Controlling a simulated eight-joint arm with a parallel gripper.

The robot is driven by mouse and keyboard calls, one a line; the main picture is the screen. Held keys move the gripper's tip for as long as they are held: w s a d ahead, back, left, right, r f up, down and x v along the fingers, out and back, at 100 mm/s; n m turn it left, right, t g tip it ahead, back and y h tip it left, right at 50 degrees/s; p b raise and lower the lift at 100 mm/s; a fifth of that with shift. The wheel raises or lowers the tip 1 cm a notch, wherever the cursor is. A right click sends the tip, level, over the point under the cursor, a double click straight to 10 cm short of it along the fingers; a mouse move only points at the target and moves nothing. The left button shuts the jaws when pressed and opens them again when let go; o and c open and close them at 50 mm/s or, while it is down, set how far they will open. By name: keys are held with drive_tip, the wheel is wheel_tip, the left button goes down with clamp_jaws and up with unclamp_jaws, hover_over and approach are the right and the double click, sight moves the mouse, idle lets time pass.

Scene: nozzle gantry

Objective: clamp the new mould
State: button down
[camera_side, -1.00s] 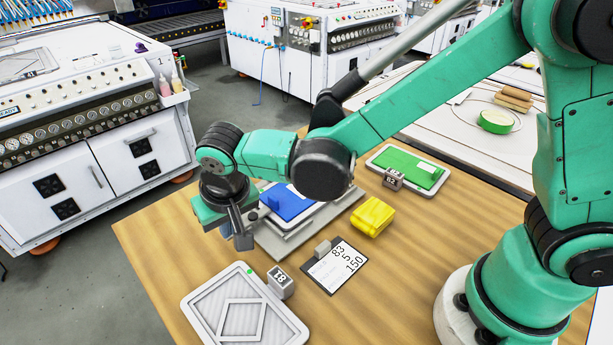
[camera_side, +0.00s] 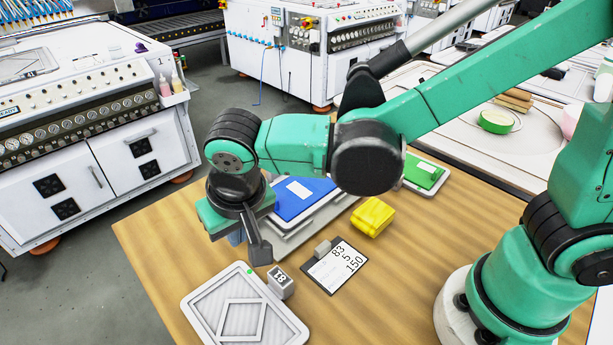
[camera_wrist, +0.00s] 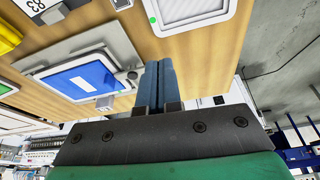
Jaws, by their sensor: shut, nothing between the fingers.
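A blue mould (camera_side: 312,206) with a white label lies in a white frame on a grey base plate (camera_side: 290,243), partly hidden by my arm. In the wrist view the blue mould (camera_wrist: 80,79) shows a grey block (camera_wrist: 105,102) at one edge and a small round grey part (camera_wrist: 132,76) at a corner. I cannot tell whether either presses on it. My gripper (camera_side: 236,240) is shut and empty, at the base plate's left end. Its fingers (camera_wrist: 160,75) lie together in the wrist view, apart from the mould in that picture.
A card reading 83, 5, 150 (camera_side: 333,268) and a yellow block (camera_side: 373,216) lie to the right. A green mould (camera_side: 424,172) lies behind, partly hidden.

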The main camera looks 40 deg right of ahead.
drive_tip(key=v, duration=0.7)
drive_tip(key=shift+a+r, duration=0.1)
drive_tip(key=d+f+n+t, duration=0.1)
drive_tip(key=d+t, duration=0.2)
drive_tip(key=d, duration=1.5)
drive_tip(key=shift+s+d+f+t, duration=0.25)
drive_tip(key=shift+s+f+t, duration=0.05)
drive_tip(key=shift+s+f, duration=0.15)
